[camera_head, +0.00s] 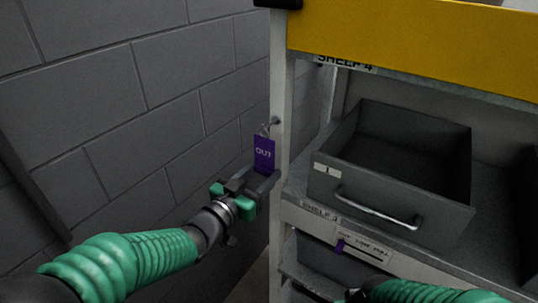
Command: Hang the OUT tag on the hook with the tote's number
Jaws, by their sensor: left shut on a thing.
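The purple OUT tag (264,150) is upright, with a small metal ring or clip at its top. My left gripper (262,176) is shut on its lower part. The tag is in front of the shelf unit's white left post. A small hook (275,121) shows on this post right by the ring; I cannot tell whether the ring is on it. No number by the hook is readable. The grey tote (330,192) on the shelf has a white label reading 1. My right arm is at the bottom right; its gripper is dark and unclear at the frame's bottom.
The white post (281,75) stands close to the tag. A yellow panel (420,35) spans the top, above a SHELF 4 label. Another purple piece (340,245) hangs at a label strip below. A grey block wall (100,90) is on the left.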

